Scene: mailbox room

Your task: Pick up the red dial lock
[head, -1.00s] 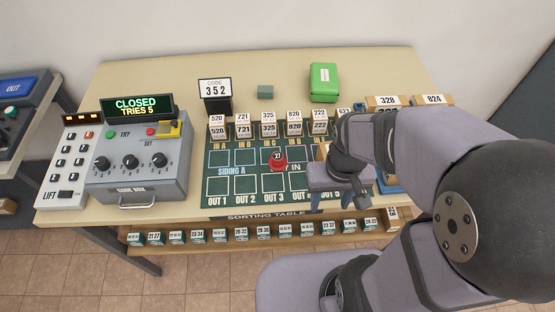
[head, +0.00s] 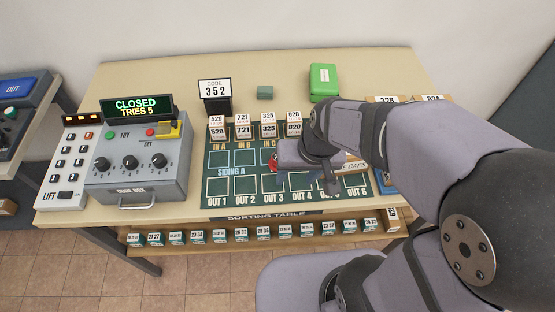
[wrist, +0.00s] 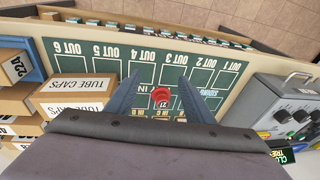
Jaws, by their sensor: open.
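The red dial lock (head: 273,162) sits on the green siding mat (head: 217,200), mostly hidden behind my gripper in the head view. In the wrist view the red dial lock (wrist: 161,97) shows as a red knob with a small numbered tag in front of it. My gripper (wrist: 161,80) is open, with one finger on each side of the lock and gaps between them and it. In the head view my gripper (head: 305,180) hangs over the mat. Whether the fingertips are level with the lock cannot be told.
A grey code box (head: 135,175) with three dials stands left of the mat. Tube caps boxes (wrist: 75,102) lie beside my gripper. Numbered cartons (head: 268,128) line the mat's far edge.

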